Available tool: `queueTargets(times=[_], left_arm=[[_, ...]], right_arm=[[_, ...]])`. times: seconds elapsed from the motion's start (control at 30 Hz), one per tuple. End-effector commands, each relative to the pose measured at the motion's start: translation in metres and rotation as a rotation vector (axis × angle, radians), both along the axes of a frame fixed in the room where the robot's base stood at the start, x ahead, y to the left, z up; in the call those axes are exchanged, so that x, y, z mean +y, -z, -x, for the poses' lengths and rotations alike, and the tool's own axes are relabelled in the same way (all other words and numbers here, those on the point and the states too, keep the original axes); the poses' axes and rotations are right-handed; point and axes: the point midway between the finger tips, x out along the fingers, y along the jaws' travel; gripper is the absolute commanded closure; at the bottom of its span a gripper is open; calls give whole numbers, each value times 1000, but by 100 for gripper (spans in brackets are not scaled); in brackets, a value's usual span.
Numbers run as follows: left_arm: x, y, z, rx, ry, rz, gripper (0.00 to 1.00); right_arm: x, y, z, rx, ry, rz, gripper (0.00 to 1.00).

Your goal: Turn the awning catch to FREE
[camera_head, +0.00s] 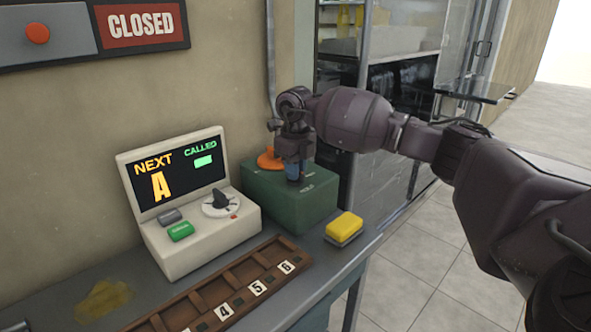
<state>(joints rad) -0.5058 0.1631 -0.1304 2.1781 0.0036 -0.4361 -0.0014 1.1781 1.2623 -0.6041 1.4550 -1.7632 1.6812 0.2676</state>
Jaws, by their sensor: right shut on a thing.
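A green box (270,203) stands on the bench below the wall, with small lettering on its top that seems to read HOLD. An orange knob-like part (269,159) sits at the back left of the box, beside the gripper. My left gripper is not in view.
A beige console (180,250) with a lit screen, buttons and a dial stands left of the box. A yellow block (345,227) lies right of it. A wooden numbered tray (245,267) runs along the front. A CLOSED sign (141,23) hangs on the wall.

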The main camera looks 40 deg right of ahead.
Motion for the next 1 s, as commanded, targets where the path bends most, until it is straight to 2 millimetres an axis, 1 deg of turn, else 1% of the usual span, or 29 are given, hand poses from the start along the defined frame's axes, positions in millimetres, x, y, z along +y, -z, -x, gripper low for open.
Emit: queueTargets(times=[0.27,0.5,1.0], left_arm=[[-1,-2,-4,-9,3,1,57],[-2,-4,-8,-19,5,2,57],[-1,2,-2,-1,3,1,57]], right_arm=[[0,0,0,0,-179,0,100],[0,0,0,1,-403,1,100],[0,1,0,1,-879,0,100]])
